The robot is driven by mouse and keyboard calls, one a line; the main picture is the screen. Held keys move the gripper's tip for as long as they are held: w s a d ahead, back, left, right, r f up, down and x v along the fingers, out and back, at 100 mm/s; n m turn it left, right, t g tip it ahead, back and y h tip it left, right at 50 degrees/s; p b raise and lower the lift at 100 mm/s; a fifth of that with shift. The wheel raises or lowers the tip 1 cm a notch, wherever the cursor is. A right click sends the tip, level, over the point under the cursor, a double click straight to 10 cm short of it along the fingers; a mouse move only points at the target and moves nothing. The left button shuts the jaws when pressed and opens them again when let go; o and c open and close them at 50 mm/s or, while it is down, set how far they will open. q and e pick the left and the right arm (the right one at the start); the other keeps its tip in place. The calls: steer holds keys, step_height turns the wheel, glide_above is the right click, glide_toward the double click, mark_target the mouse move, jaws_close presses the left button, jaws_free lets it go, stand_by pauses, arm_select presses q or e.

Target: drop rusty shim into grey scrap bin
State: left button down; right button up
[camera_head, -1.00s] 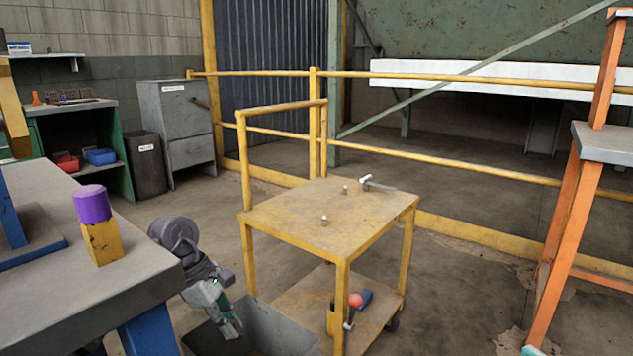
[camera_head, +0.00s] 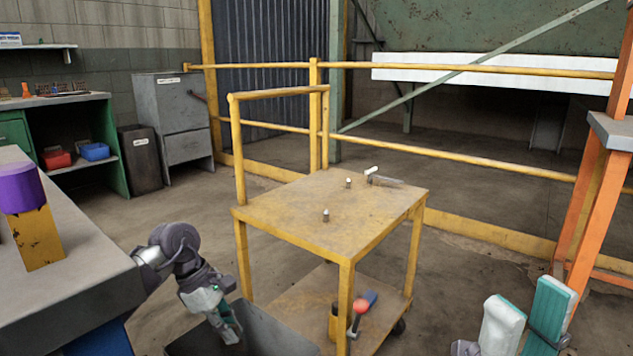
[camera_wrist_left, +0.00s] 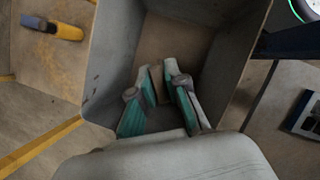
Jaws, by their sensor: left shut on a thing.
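The grey scrap bin (camera_head: 278,330) stands on the floor at the lower middle, partly cut off by the frame edge. My left gripper (camera_head: 232,330) points down at the bin's opening. In the left wrist view the gripper (camera_wrist_left: 160,75) lies over the bin (camera_wrist_left: 112,60), whose walls surround the fingers. It is shut on a small brown piece, the rusty shim (camera_wrist_left: 158,88), seen between the fingers and mostly hidden by them. The shim cannot be made out in the head view. My right gripper (camera_head: 530,300) is at the lower right, empty, with its fingers apart.
A yellow cart (camera_head: 330,210) with small pegs on top stands right beside the bin. A grey workbench (camera_head: 90,275) with a purple-topped yellow block (camera_head: 35,225) is at the left. An orange frame (camera_head: 592,210) stands at the right. Yellow railing (camera_head: 460,165) runs behind.

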arm_select(q)
steer(key=c, duration=1.1)
jaws_free()
steer(key=shift+f, duration=0.1)
steer(key=v, duration=1.2)
steer(key=shift+d, duration=0.1)
